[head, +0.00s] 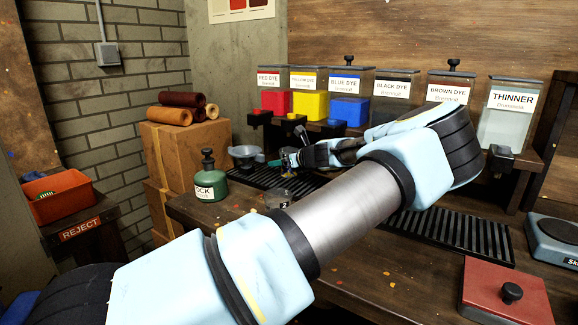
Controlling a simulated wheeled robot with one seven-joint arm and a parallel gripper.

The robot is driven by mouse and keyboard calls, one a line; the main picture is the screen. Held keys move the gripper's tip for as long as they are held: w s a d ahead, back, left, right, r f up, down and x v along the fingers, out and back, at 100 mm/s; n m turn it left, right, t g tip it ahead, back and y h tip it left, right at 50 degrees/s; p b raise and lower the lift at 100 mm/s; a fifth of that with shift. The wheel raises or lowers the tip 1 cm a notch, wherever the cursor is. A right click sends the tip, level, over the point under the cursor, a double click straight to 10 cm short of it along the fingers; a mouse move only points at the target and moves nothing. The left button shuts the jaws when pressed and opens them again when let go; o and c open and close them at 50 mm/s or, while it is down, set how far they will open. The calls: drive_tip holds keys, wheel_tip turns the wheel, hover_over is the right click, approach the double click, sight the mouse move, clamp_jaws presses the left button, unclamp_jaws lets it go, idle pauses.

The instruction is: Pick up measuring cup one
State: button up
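My arm reaches across the workbench, and my gripper (284,161) is at its far end, small and partly hidden behind my own wrist. It is above the left part of the black drip grate. A small clear cup (278,199) with a dark label that seems to read 2 stands on the bench below it, partly hidden by my arm. A grey bowl-like vessel (245,155) stands left of my gripper, below the red dye. No label reading one is legible. Whether my gripper's fingers are open or hold something cannot be made out.
Several labelled dye containers and a thinner tank (507,112) line the back. A green bottle (208,180) stands left on the bench. A red lidded box (506,290) and a scale (556,240) are at right. A reject bin (58,194) is far left.

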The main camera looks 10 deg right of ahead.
drive_tip(key=c, duration=1.3)
drive_tip(key=shift+r, duration=0.15)
